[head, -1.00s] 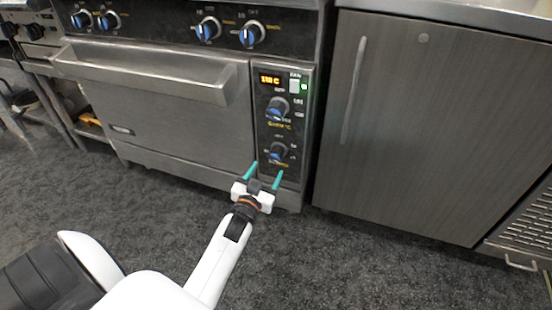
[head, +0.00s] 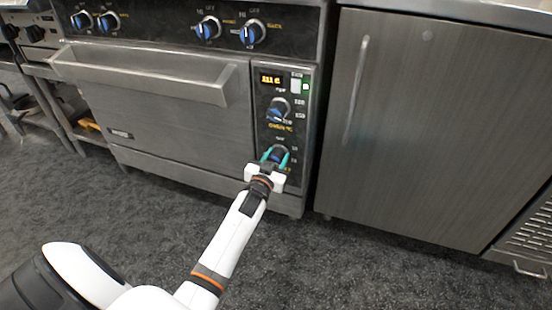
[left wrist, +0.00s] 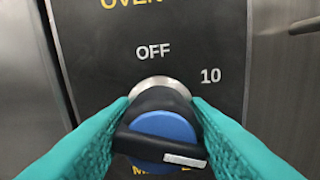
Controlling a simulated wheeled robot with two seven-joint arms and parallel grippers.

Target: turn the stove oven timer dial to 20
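The timer dial (head: 278,153) is the lowest knob on the oven's control panel. In the left wrist view the dial (left wrist: 163,128) has a blue face and a black bar. A white mark on the bar points right and slightly down. "OFF" is printed above the dial and "10" at its upper right; any 20 label is hidden. My left gripper (head: 275,158) is at the dial, its teal fingers (left wrist: 160,100) apart, one on each side. The fingers are very close to the dial's sides; firm contact cannot be told. My right gripper is not in view.
Above the timer are another knob (head: 278,110) and a lit display (head: 270,79). The oven door (head: 165,110) with its bar handle (head: 140,75) is to the left. A grey cabinet (head: 430,130) stands to the right. The carpet in front is clear.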

